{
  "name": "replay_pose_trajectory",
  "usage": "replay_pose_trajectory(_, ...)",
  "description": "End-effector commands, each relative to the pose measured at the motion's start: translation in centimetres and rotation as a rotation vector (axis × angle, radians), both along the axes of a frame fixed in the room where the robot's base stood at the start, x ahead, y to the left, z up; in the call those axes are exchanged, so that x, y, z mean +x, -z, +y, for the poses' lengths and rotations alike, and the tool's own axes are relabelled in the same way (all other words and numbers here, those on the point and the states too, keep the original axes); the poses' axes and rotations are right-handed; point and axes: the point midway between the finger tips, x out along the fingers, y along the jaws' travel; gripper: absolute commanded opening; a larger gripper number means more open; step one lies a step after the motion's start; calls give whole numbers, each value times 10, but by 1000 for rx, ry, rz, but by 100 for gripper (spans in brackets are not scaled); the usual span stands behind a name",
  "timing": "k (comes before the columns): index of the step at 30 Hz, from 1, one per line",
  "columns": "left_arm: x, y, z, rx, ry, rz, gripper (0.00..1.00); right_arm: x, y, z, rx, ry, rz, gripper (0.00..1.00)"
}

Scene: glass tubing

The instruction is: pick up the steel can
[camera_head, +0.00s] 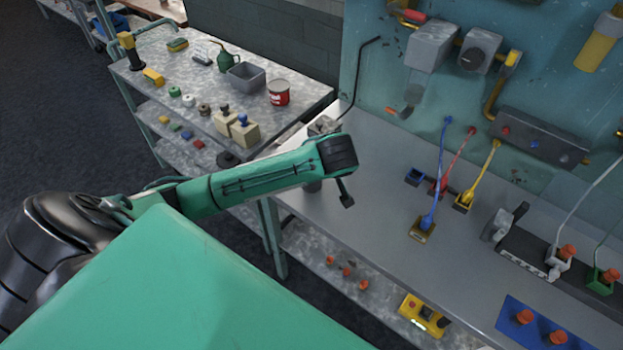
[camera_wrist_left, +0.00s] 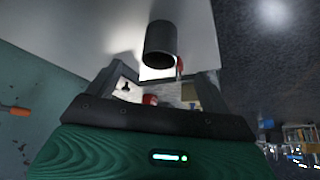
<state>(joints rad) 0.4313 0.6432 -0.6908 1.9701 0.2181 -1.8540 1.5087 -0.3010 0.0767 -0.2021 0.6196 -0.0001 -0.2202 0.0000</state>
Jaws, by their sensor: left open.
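The steel can, a dark grey open-topped cylinder (camera_wrist_left: 160,42), stands on the light grey bench in the left wrist view, which appears inverted. In the head view a small dark grey part (camera_head: 313,186), probably this can, shows below my left arm; the rest is hidden. My left gripper (camera_head: 338,160) is above the bench's near left end. In the left wrist view its two fingers (camera_wrist_left: 162,78) are spread wide, with nothing held. The can appears beyond the fingertips, roughly centred between them; I cannot tell the exact distance. My right gripper is not in view.
Cabled plugs (camera_head: 423,230) and a blue plate (camera_head: 545,325) occupy the bench's right side. Bare bench (camera_head: 375,215) lies right of my gripper.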

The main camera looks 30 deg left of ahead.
Motion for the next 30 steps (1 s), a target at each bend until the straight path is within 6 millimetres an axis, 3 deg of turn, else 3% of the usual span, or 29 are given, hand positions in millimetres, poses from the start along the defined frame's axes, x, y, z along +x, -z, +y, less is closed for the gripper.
replay_pose_trajectory(5,9,-1,12,12,-51,-19,83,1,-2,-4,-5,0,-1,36)
replay_pose_trajectory(16,31,54,40,12,-51,-18,83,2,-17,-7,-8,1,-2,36)
replay_pose_trajectory(23,36,67,46,10,-51,-20,83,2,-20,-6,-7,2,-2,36)
replay_pose_trajectory(30,46,86,57,12,-51,-19,83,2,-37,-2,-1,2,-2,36)
